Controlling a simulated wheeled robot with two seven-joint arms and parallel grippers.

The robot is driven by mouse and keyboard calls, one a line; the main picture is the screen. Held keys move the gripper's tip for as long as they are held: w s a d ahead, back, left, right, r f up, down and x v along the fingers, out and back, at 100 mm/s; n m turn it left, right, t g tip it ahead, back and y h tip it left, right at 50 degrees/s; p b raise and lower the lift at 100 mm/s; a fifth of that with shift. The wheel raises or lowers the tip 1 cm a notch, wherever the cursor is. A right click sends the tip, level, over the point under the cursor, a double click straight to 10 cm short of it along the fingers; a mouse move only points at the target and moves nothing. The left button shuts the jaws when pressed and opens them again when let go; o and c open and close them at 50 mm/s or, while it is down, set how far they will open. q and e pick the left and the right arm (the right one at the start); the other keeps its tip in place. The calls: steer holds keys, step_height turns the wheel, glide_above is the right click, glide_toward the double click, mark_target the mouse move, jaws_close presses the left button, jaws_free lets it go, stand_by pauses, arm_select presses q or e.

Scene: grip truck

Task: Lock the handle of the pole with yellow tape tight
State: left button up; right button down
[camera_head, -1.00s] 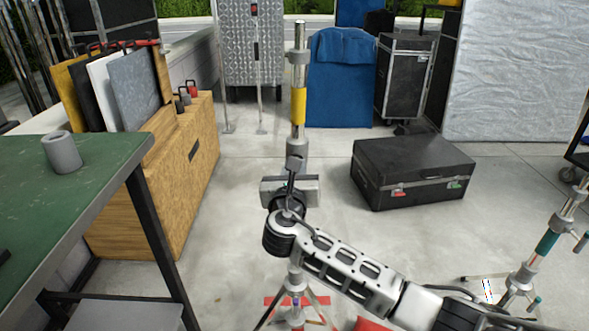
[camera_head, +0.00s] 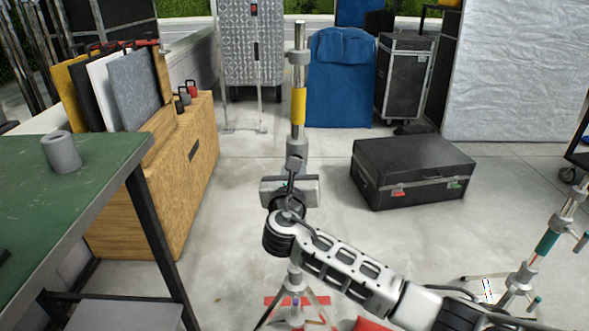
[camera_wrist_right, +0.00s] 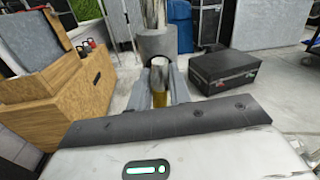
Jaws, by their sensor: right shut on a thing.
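The pole with yellow tape (camera_head: 299,105) stands upright in the middle of the head view, on a tripod base. My right arm reaches in from the lower right. My right gripper (camera_wrist_right: 158,88) is at the pole's lower collar (camera_wrist_right: 156,45), on the near side. In the right wrist view its fingers are shut on a short metallic piece with a brassy lower part, which seems to be the handle (camera_wrist_right: 159,75). In the head view my wrist hides the handle and fingers. My left gripper is not in view.
A second pole with teal tape (camera_head: 546,243) stands at the right. A black case (camera_head: 413,172) lies on the floor right of the pole. A green-topped table (camera_head: 100,165) and a wooden box (camera_head: 195,165) stand at the left.

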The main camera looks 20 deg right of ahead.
stand_by(0.5)
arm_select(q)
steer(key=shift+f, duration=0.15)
arm_select(e)
steer(key=c, duration=0.7)
jaws_free()
steer(key=shift+a, duration=0.1)
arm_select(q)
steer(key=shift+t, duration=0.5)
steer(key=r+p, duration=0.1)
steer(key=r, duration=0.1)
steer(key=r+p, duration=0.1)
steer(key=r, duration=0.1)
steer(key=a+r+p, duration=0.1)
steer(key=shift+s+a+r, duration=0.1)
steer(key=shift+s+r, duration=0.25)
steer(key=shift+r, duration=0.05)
arm_select(e)
steer(key=v, duration=1.6)
